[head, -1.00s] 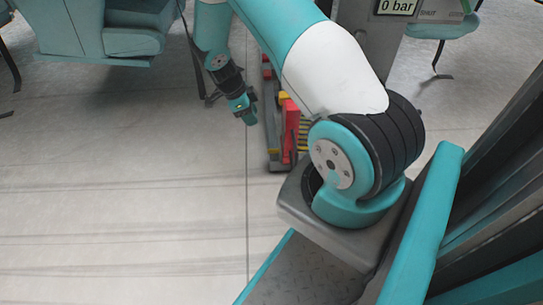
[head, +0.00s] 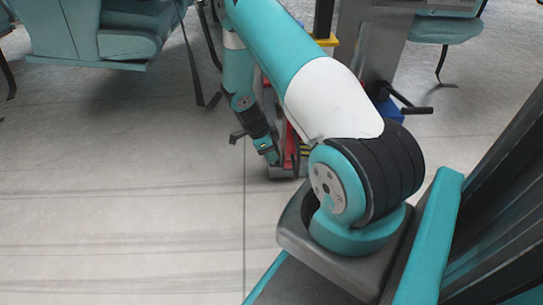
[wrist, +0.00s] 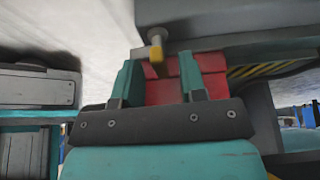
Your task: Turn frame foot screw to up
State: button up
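My gripper (wrist: 158,82) is open in the wrist view, its two teal fingers apart with nothing held between them. Just beyond the fingertips is a short metal pin with a yellow end (wrist: 155,52), in front of a red block (wrist: 165,88). I cannot tell for sure whether this pin is the frame foot screw. In the head view my gripper (head: 272,157) hangs low beside the red part (head: 291,140) of a low frame. My own arm hides much of that frame there, and no screw can be made out.
A grey beam (wrist: 225,22) crosses above the red block in the wrist view, with yellow-black striped edging (wrist: 265,70) at right. Teal seats (head: 130,42) stand at the back left in the head view. The floor (head: 120,200) at left is clear.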

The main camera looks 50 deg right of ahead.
grip_shut()
jog(key=shift+r+p, duration=0.1)
jog(key=shift+p, duration=0.4)
jog(key=shift+s+r+n+p, duration=0.1)
jog(key=shift+n+p, duration=0.6)
jog(key=shift+p, duration=0.05)
jog(key=n+t+h+p, duration=0.1)
jog(key=n+p, duration=0.1)
jog(key=shift+s+a+p, duration=0.1)
jog(key=shift+p, duration=0.2)
jog(key=shift+s+f+n+t+p, duration=0.15)
jog(key=shift+n+t+p, duration=0.55)
jog(key=shift+n+p, duration=1.2)
jog(key=shift+f+n, duration=0.1)
jog(key=shift+n, duration=0.2)
